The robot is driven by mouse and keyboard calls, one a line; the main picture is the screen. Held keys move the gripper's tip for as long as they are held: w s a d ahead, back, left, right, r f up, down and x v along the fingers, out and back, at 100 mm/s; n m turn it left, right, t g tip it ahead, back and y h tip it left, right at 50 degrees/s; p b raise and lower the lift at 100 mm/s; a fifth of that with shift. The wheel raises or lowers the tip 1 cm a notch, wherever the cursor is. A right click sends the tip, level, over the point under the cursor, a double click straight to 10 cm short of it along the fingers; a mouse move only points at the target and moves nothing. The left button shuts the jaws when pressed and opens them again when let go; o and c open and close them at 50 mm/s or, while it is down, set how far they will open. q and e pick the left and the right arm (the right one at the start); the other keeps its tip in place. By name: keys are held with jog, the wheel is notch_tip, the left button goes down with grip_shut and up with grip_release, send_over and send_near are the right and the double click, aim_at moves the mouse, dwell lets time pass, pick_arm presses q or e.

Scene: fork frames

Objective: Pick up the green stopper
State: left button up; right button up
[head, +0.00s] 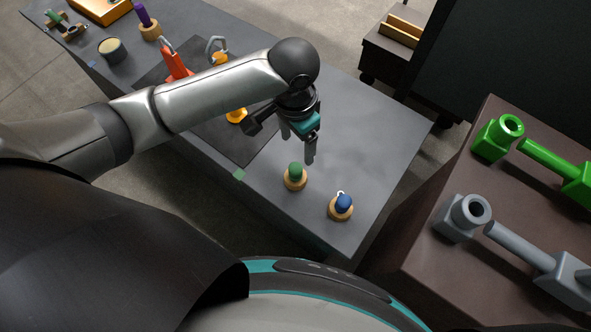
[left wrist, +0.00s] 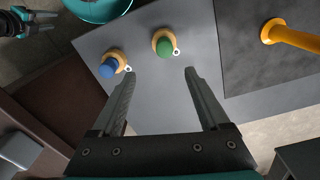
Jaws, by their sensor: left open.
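The green stopper (head: 296,169) sits upright in a round wooden base on the grey table, near its front edge. It also shows in the left wrist view (left wrist: 164,47), just beyond the fingertips. My left gripper (head: 297,146) is open and empty, pointing down above and slightly behind the stopper in the head view, apart from it. In the left wrist view its two fingers (left wrist: 161,73) are spread wide, with the stopper ahead of the gap. My right gripper (left wrist: 40,20) seems to show small at the top left of the left wrist view; its jaws are unclear.
A blue stopper (head: 344,202) in a like base stands close to the right. A dark mat (head: 243,152) with orange and yellow items lies behind. A brown stand (head: 424,247) with green and grey fittings is at right. The table right of my gripper is clear.

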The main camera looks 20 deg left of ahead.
aim_at(296, 167)
pick_arm(q)
jog(key=f+b, duration=0.1)
jog(key=f, duration=0.2)
jog(key=f+b, duration=0.1)
jog(key=f, duration=0.2)
jog(key=f+b, duration=0.1)
jog(key=f, duration=0.2)
jog(key=shift+a+f+b, duration=0.3)
jog(key=shift+f+b, duration=0.1)
jog(key=f, duration=0.1)
jog(key=f+b, duration=0.2)
jog(key=f, duration=0.1)
jog(key=shift+w+d, duration=0.1)
jog(key=shift+w, duration=0.2)
jog(key=shift+f, duration=0.55)
jog(key=c, duration=0.5)
grip_shut()
pick_arm(e)
notch_tip(296, 167, down, 6)
jog(key=w+d, duration=0.1)
